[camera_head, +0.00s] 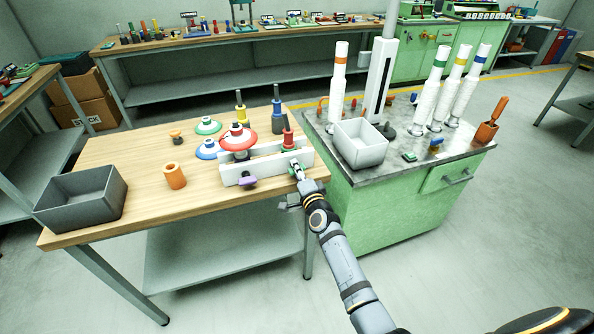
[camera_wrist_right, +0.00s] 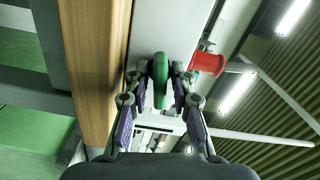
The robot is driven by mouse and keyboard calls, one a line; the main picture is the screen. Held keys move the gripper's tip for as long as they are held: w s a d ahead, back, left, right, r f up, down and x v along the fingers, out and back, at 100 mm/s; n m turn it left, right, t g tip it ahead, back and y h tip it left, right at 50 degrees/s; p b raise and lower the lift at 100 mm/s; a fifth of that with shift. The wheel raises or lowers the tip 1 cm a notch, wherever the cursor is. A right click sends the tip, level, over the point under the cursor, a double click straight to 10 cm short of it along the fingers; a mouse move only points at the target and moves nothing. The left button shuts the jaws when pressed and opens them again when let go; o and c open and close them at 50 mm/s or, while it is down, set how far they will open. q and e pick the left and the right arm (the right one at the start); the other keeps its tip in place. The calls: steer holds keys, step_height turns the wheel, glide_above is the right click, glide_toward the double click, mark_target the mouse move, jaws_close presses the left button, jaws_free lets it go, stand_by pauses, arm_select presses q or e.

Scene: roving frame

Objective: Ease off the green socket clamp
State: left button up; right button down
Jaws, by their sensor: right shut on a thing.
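The green socket clamp (camera_wrist_right: 160,85) shows in the right wrist view as an upright green rounded piece between my fingers, against a pale grey-white rail face. My right gripper (camera_head: 297,169) is at the right end of the white rail fixture (camera_head: 232,178) on the wooden bench and is shut on the green clamp. The two fingers (camera_wrist_right: 160,80) flank it in the wrist view. A purple clamp (camera_head: 247,181) sits on the front rail, left of my gripper. In the head view my gripper hides most of the green clamp. My left gripper is not in view.
A red spool-like piece (camera_head: 288,136) stands behind the rail, close to my gripper. Red (camera_head: 238,136), blue (camera_head: 207,149) and green (camera_head: 207,126) discs are near the fixture. A white bin (camera_head: 360,143) on the green cabinet is to the right.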

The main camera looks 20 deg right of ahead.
steer(key=n, duration=0.3)
steer(key=shift+f+n, duration=0.1)
steer(key=shift+n, duration=0.3)
steer(key=n+b, duration=0.1)
steer(key=n, duration=0.2)
steer(key=shift+n, duration=0.3)
steer(key=n+b, duration=0.2)
steer(key=n, duration=0.2)
steer(key=shift+f, duration=0.1)
steer(key=shift+n+b, duration=0.85)
steer(key=shift+n, duration=1.05)
steer(key=c, duration=1.4)
jaws_free()
